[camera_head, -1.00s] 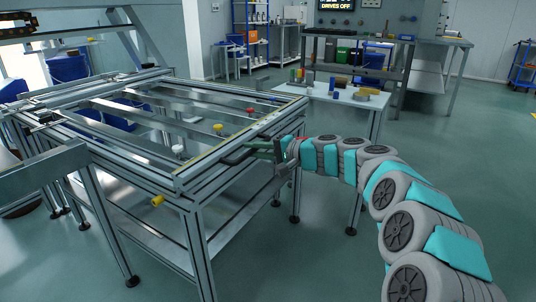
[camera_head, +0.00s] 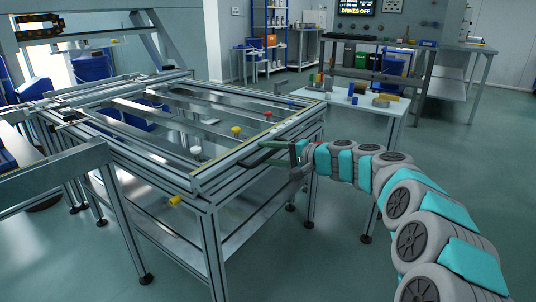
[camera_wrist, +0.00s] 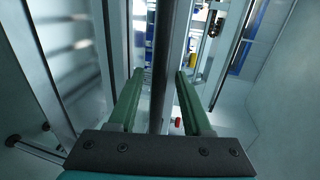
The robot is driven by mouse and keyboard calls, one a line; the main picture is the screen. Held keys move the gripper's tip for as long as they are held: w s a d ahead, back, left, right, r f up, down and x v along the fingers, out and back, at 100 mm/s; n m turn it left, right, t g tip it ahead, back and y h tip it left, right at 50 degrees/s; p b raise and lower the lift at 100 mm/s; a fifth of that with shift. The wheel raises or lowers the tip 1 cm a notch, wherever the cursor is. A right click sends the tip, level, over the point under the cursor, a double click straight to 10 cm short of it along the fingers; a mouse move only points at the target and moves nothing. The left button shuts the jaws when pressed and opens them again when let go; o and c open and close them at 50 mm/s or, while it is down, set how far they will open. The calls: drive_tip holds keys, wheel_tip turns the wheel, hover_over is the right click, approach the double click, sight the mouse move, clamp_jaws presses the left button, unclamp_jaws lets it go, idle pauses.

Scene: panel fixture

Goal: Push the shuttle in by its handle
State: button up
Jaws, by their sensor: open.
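The panel fixture is a metal frame (camera_head: 215,183) with several crossbars. White (camera_head: 195,151), yellow (camera_head: 236,130) and red (camera_head: 267,114) knobs show on it. A yellow cylinder (camera_head: 176,201) sticks out below its near corner. I cannot tell which part is the shuttle or its handle. My gripper (camera_head: 252,153) is at the frame's right-hand side. In the wrist view its green fingers (camera_wrist: 159,72) are apart, with a dark bar (camera_wrist: 160,45) running between them in the picture. Whether they touch it, I cannot tell. A small red thing (camera_wrist: 178,122) shows beside the right finger.
A white side table (camera_head: 352,101) with small coloured items stands behind my arm. A workbench (camera_head: 385,45) and blue shelving (camera_head: 270,40) are at the back. Another metal frame (camera_head: 60,168) is at the left. The floor at the right is clear.

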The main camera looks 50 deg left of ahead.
drive_tip(key=v, duration=0.8)
idle(0.5)
